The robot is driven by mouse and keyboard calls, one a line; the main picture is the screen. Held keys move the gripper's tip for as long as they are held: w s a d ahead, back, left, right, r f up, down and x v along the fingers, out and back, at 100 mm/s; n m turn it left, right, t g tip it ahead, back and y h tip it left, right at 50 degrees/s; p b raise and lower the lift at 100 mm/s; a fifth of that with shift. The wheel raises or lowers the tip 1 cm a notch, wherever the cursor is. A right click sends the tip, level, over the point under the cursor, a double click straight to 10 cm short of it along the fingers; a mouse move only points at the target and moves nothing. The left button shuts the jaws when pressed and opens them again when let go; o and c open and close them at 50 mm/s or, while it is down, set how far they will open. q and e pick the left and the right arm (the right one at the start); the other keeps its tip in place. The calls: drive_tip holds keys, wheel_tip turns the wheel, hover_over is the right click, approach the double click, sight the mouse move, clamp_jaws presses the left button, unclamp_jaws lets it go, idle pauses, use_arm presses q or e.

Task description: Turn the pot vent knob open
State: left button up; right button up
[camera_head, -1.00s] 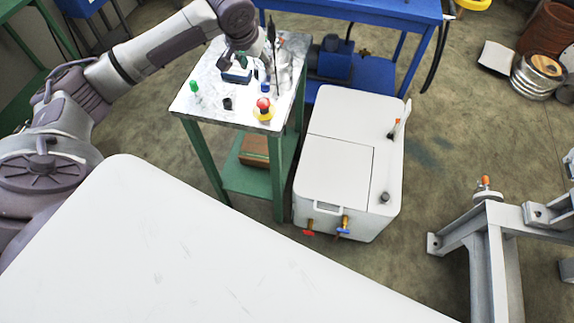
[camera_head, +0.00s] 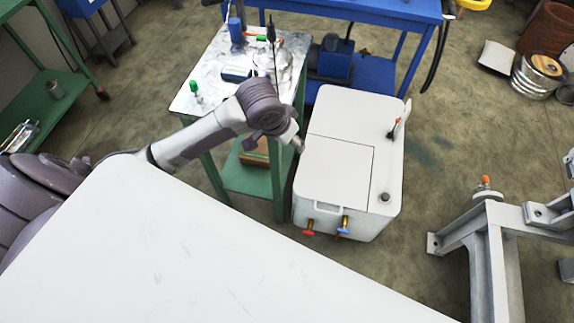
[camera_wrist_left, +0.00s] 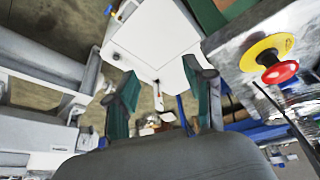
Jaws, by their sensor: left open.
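A clear, shiny pot (camera_head: 270,65) stands at the back right of the metal-topped cart, with a small green-handled knob (camera_head: 262,38) beside its upper left. The knob is too small to tell its position, and I cannot tell for sure that it is the vent knob. My left gripper (camera_head: 300,146) is in front of the cart's right edge, near the white box, its fingers barely showing. In the left wrist view the two fingers (camera_wrist_left: 162,98) are wide apart with nothing between them. My right gripper is not in view.
The white box (camera_head: 340,165) has red (camera_head: 308,228) and blue (camera_head: 343,230) taps at its front. A green-topped bottle (camera_head: 194,88) stands on the cart (camera_head: 206,75). In the wrist view a red button (camera_wrist_left: 281,71) on a yellow disc is right of the gripper.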

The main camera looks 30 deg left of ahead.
use_arm(q)
drive_tip(key=s+d+f, duration=0.3)
drive_tip(key=s+d, duration=0.1)
drive_tip(key=s, duration=0.4)
drive_tip(key=shift+s+m+h, duration=0.3)
drive_tip(key=shift+s, duration=0.1)
